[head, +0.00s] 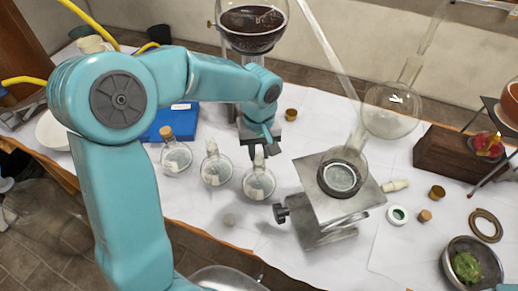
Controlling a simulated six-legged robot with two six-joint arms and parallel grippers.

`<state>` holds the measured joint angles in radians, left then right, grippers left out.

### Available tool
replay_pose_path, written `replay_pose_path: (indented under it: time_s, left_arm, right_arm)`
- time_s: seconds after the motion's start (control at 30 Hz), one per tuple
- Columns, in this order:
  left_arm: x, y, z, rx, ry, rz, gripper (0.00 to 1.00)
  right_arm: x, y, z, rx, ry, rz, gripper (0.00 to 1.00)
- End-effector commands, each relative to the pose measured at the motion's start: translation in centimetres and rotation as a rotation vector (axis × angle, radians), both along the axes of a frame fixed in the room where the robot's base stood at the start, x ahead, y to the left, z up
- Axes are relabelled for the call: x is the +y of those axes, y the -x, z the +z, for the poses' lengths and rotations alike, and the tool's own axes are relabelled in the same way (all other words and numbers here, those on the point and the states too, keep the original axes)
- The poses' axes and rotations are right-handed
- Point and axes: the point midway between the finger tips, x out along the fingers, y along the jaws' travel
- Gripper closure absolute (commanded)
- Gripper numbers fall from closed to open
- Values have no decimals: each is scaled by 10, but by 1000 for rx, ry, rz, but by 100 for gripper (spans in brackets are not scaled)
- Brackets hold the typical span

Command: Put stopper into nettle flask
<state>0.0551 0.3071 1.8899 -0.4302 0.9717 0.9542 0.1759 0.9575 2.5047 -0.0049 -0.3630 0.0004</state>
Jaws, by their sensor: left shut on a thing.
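Three small round glass flasks with pale, unreadable labels stand in a row on the white cloth. The left flask (176,160) has a cork stopper (166,132) in its neck. The middle flask (215,170) and the right flask (259,185) show no cork. I cannot tell which is the nettle flask. My left gripper (259,150) points down just above the right flask's neck. It is shut on a small stopper, mostly hidden by the fingers. I cannot tell whether the stopper touches the neck. My right gripper is out of view.
A metal stand (338,190) holding a glass vessel is right of the flasks. A blue box (178,120) lies behind them, and a large flask of dark liquid (252,22) is further back. A loose cork (291,115) lies behind my gripper. The cloth in front is mostly clear.

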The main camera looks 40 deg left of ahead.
Motion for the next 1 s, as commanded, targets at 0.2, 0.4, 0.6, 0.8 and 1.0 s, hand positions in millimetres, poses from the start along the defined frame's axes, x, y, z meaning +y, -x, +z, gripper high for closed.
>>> replay_pose_path:
  time_s: [0.2,0.4,0.6,0.8,1.0]
  left_arm:
    - [0,0,-1,0,0,0,98]
    - [0,0,-1,0,0,0,98]
    - [0,0,-1,0,0,0,44]
    - [0,0,-1,0,0,0,34]
    - [0,0,-2,0,0,0,23]
  right_arm:
    - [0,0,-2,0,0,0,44]
    - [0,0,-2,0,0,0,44]
    - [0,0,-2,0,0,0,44]
    - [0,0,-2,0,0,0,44]
    - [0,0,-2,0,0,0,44]
